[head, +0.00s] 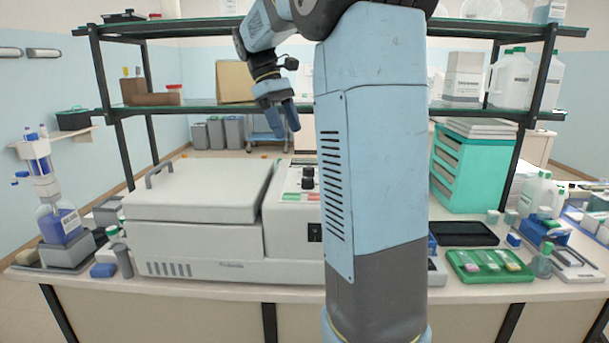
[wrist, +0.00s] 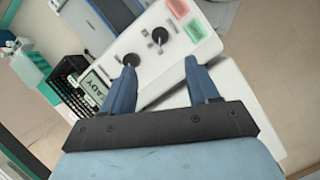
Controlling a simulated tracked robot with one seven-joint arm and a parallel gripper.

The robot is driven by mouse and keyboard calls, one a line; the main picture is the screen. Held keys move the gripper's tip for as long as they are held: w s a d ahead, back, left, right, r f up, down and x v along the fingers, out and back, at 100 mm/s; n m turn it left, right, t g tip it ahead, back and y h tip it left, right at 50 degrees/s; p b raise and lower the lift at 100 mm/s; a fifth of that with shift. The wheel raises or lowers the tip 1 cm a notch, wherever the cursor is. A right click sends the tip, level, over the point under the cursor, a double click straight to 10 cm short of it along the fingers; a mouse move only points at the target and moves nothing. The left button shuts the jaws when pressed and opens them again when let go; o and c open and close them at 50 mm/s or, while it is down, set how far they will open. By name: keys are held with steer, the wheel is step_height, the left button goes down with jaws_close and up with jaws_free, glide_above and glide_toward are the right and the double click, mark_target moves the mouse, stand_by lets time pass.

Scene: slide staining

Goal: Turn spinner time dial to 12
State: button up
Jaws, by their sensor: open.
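The spinner (head: 195,195) is a big pale box with its lid down, at the left of the bench in the head view. Its sloped panel (wrist: 150,75) carries two black dials, a lower one (wrist: 131,60) and an upper one (wrist: 159,37) in the wrist view. I cannot read which is the time dial or its setting. My gripper (head: 284,120) is open and empty, above the panel, pointing down. In the wrist view its left fingertip overlaps the lower dial's edge; the gap between the fingers (wrist: 160,66) shows bare panel. Contact cannot be told.
The panel has a red button (wrist: 178,8), a green button (wrist: 195,31) and a small display (wrist: 95,90) with dark letters. A shelf rack (head: 190,110) stands behind the spinner. A green tray (head: 490,265) and bottles are at the right; a blue-liquid bottle (head: 60,222) is far left.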

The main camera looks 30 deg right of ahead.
mark_target(307, 178)
steer(key=x, duration=1.3)
steer(key=shift+f, duration=0.1)
steer(key=c, duration=1)
